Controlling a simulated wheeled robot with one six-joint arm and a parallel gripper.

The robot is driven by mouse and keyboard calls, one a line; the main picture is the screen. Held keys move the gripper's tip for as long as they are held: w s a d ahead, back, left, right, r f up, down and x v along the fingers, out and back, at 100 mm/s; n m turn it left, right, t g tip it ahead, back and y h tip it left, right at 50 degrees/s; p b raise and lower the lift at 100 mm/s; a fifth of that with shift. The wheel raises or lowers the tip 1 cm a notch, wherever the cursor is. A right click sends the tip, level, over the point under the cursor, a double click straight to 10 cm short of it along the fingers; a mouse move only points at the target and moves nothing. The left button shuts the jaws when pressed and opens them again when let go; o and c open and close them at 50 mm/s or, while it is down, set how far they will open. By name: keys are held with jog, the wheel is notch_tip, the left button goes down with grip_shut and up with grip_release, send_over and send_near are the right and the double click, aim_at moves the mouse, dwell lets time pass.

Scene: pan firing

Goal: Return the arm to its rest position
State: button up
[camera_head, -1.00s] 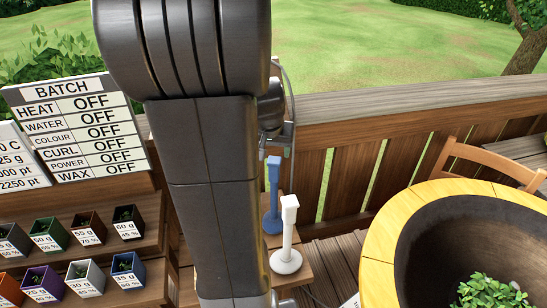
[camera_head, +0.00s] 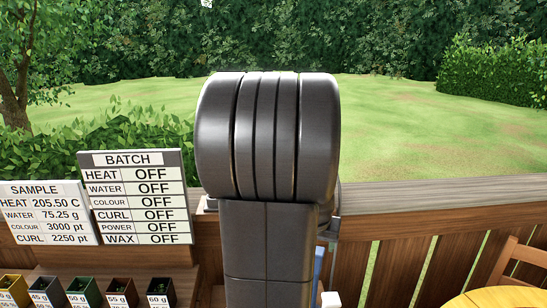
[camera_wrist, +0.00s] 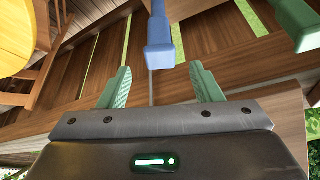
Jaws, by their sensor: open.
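My gripper (camera_wrist: 163,88) shows in the wrist view with its two green fingers spread wide apart and nothing between them. A blue post-like handle (camera_wrist: 161,40) stands beyond the fingertips, apart from them. A green object (camera_wrist: 297,22) is at the upper right of that view. In the head view my dark arm fills the middle and hides the gripper. The tops of the blue handle (camera_head: 319,264) and a white handle (camera_head: 331,299) show just right of the arm at the bottom edge.
A batch board (camera_head: 138,196) reads OFF on every line, beside a sample board (camera_head: 46,213). Several small labelled boxes (camera_head: 82,291) stand below. A wooden railing (camera_head: 430,194) runs behind. A yellow rim (camera_head: 500,298) and a chair (camera_head: 525,256) are at lower right.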

jog(key=x, duration=0.8)
jog(key=shift+f, duration=0.45)
jog(key=shift+r, duration=0.2)
